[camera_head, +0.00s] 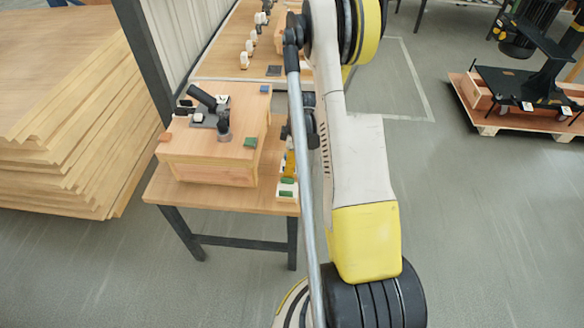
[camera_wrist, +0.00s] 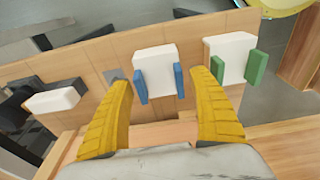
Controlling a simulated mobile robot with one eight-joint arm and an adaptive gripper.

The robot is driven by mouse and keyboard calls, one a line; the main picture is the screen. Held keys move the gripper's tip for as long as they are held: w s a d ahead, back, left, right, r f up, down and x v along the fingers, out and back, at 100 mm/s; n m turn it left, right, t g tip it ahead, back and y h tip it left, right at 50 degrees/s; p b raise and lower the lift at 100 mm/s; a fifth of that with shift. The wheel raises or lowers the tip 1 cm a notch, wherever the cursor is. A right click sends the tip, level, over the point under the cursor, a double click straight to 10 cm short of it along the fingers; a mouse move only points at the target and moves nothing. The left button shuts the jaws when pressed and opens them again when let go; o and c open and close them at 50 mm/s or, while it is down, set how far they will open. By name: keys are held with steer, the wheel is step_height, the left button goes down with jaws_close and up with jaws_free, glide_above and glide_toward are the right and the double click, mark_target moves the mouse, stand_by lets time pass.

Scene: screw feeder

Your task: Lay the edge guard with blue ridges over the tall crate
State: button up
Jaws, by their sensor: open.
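The edge guard with blue ridges (camera_wrist: 155,59) is a white block with a blue strip on each side. It lies on a wooden surface in the wrist view. My gripper (camera_wrist: 163,84) has two yellow fingers spread apart, with the blue-ridged guard between and just beyond their tips. Nothing is clearly held. In the head view my arm hides most of the gripper and that guard. A large wooden crate (camera_head: 210,173) stands on the table, left of my arm; I cannot tell whether it is the tall crate.
A similar white guard with green ridges (camera_wrist: 231,57) lies just right of the blue one. Another white block (camera_wrist: 53,100) is at the left beside dark parts. A black device (camera_head: 203,101) sits on the crate. The wooden table (camera_head: 222,201) has a dark post behind it.

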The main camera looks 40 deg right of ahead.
steer(key=shift+c, duration=0.3)
steer(key=c, duration=0.8)
steer(key=shift+r+p, duration=1.95)
steer(key=shift+r, duration=1.65)
